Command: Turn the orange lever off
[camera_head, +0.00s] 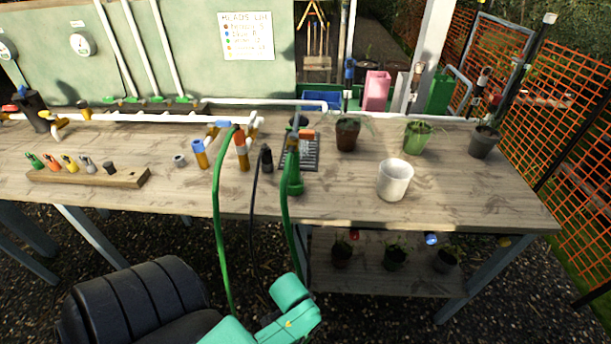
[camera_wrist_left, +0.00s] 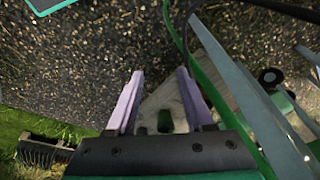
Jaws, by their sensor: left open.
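Several small orange parts show in the head view, and I cannot tell for sure which is the lever. One is an upright orange-topped fitting (camera_head: 240,140) at the white pipe in the middle of the bench. Another is a small orange piece (camera_head: 52,163) on the wooden strip at the left. My left gripper (camera_wrist_left: 159,72) is open in the left wrist view, its two lilac fingers apart with gravel beyond their tips. A pale piece with dark holes shows between and behind the fingers, not gripped. My right gripper is not in view.
A wooden bench (camera_head: 330,205) spans the head view. Green hoses (camera_head: 219,215) hang in front of it. A white pot (camera_head: 395,180) and several plant pots stand at the right. A wooden strip (camera_head: 120,178) of coloured fittings lies at the left. The right front is mostly clear.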

